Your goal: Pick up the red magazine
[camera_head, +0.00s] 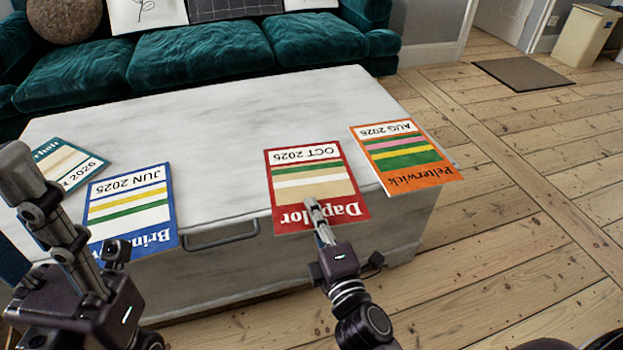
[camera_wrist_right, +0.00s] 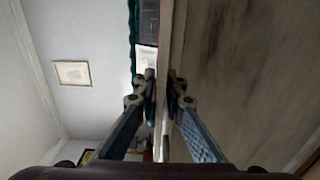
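The red magazine (camera_head: 263,187) lies flat on the pale chest (camera_head: 220,110), its lower part sticking out past the front edge. It has a white band reading OCT 2025 and green, white and tan stripes. My right gripper (camera_head: 314,208) is at its overhanging end, with a finger showing over its surface. In the right wrist view the two fingers (camera_wrist_right: 163,84) stand close together, with a narrow gap and a thin pale edge between them. I cannot tell whether they press on the magazine. My left gripper (camera_head: 40,205) is at the lower left, apart from the red magazine; its opening is unclear.
A blue magazine (camera_head: 130,208) and a teal one (camera_head: 70,165) lie at the chest's left. An orange magazine (camera_head: 405,158) overhangs its right side. A handle (camera_head: 222,236) is on the chest front. A green sofa (camera_head: 200,55) stands behind. Floorboards (camera_head: 520,200) at right are clear.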

